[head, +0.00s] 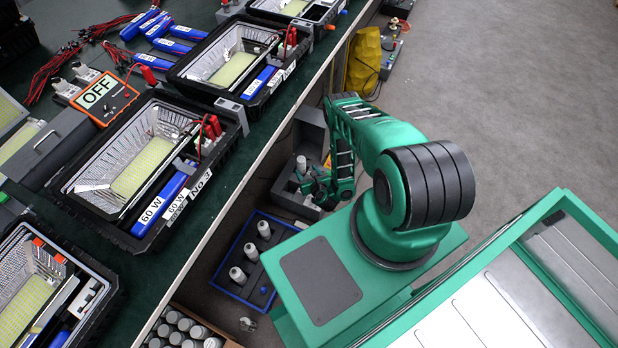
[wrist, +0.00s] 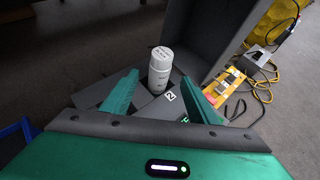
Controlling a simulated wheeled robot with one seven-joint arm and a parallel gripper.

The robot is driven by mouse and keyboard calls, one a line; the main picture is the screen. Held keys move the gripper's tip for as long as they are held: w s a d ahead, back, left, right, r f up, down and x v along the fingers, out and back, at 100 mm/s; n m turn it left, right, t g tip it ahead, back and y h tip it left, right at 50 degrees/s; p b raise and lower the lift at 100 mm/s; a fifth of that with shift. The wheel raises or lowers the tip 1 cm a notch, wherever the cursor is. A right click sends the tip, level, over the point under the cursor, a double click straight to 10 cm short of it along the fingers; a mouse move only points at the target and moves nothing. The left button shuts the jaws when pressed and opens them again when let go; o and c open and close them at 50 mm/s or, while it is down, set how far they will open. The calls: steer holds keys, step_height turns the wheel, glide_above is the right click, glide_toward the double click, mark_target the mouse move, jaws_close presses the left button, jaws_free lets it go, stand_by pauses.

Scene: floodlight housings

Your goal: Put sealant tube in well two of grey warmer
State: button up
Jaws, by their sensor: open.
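A white capped sealant tube (wrist: 160,68) stands upright in the grey warmer (wrist: 88,96) in the wrist view, right by a label reading 2. Its base is hidden, so I cannot tell how deep it sits. My gripper (wrist: 161,78) is open, with its two green fingers apart, one to each side of the tube; I see no clear contact. In the head view the tube (head: 301,165) rises from the warmer (head: 285,193) beside my gripper (head: 312,184), and my arm hides part of the warmer.
The warmer's grey lid (wrist: 217,38) stands raised behind the tube. A blue-rimmed tray (head: 228,285) holds several tubes, and a wooden crate (head: 222,338) holds more. The green bench (head: 205,215) with floodlight housings lies to the left. A yellow strip (wrist: 222,92) and cables lie at right.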

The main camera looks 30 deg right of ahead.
steer(key=shift+v, duration=2.45)
